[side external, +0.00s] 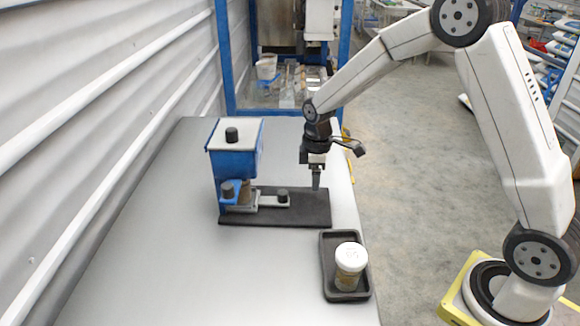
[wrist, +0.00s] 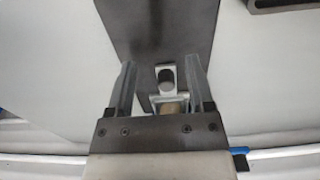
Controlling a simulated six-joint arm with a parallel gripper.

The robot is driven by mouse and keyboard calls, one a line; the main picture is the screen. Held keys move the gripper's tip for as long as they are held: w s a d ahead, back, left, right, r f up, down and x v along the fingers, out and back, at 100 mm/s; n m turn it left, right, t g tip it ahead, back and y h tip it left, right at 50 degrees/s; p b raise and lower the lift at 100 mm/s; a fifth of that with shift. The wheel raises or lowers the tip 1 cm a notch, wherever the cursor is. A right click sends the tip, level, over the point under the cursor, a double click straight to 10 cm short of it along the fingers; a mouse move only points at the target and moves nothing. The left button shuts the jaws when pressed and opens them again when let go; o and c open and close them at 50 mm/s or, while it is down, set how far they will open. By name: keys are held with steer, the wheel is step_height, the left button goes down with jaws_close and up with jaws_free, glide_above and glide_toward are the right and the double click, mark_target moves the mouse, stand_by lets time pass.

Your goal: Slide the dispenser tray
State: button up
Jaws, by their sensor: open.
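The dispenser is a blue hopper (side external: 235,165) with a white top and a black knob. The grey dispenser tray (side external: 268,202) sticks out to the right from under it, with a short black knob (side external: 282,195) at its outer end. My gripper (side external: 316,185) points down, right of the knob and apart from it. In the wrist view, the open fingers (wrist: 160,66) stand either side of the knob (wrist: 166,78) in the picture, with nothing held. A brownish patch (wrist: 172,108) shows at the tray, partly hidden by my gripper body.
The hopper stands on a dark base plate (side external: 310,213) on a grey table (side external: 150,240). A black shallow tray (side external: 328,252) at the front right holds a white-lidded jar (side external: 350,265). A corrugated wall is at left. The table's left and front are clear.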

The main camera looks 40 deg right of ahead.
glide_above(283, 192)
steer(key=s+d, duration=0.2)
steer(key=shift+w+a, duration=0.2)
steer(key=shift+a, duration=0.05)
steer(key=shift+w+a, duration=0.85)
steer(key=shift+w, duration=0.05)
steer(key=shift+s+f, duration=0.1)
steer(key=shift+f, duration=2.4)
steer(key=shift+c, duration=0.2)
steer(key=c, duration=0.8)
